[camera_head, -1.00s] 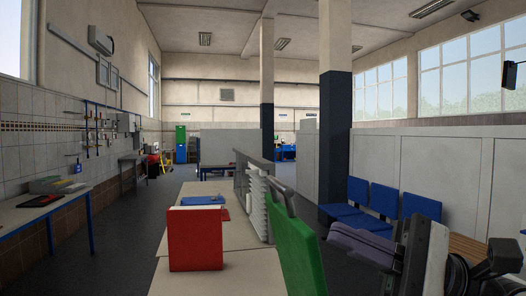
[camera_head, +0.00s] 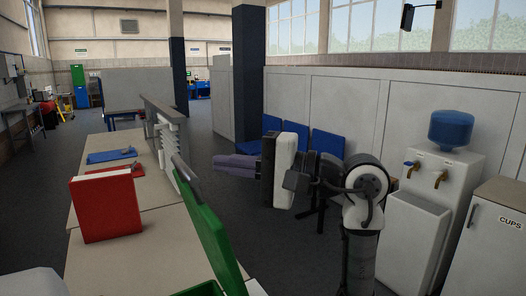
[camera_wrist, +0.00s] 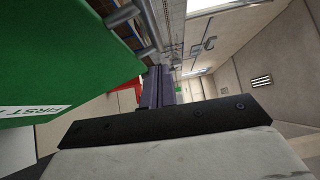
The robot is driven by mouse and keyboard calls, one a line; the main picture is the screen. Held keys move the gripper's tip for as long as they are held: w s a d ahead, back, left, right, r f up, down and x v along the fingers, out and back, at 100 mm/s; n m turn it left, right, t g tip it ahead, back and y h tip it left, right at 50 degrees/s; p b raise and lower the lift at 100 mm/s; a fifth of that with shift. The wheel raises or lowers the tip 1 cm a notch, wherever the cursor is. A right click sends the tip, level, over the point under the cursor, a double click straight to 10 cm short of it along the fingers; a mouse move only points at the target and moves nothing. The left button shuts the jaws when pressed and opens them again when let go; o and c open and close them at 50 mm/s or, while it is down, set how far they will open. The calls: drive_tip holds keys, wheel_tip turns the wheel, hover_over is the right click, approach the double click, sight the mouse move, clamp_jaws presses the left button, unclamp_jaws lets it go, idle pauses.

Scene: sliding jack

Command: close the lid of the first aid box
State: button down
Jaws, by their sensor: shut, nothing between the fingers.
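The first aid box's green lid (camera_head: 205,222) stands raised and steeply tilted at the bottom centre of the head view, with a grey handle or catch at its top. A sliver of the green box body (camera_head: 203,290) shows at the bottom edge; the rest is cut off. In the wrist view the lid (camera_wrist: 60,60) fills the left side, with part of its "FIRST A" label visible. My gripper (camera_head: 218,164) is shut and empty, with purple-grey fingers, beyond and right of the lid in the head view. Its fingers also show in the wrist view (camera_wrist: 158,86), apart from the lid.
A red box (camera_head: 105,207) stands on the long table (camera_head: 145,230) left of the lid. A blue clipboard (camera_head: 110,156) lies behind it. A grey rack (camera_head: 165,140) stands along the table's right edge. Blue chairs (camera_head: 327,142) and a water dispenser (camera_head: 435,200) stand right.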

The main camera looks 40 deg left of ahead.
drive_tip(key=s, duration=0.1)
drive_tip(key=s+p, duration=0.1)
drive_tip(key=s, duration=0.1)
drive_tip(key=shift+s+a, duration=0.2)
drive_tip(key=shift+a, duration=0.2)
drive_tip(key=shift+s, duration=0.15)
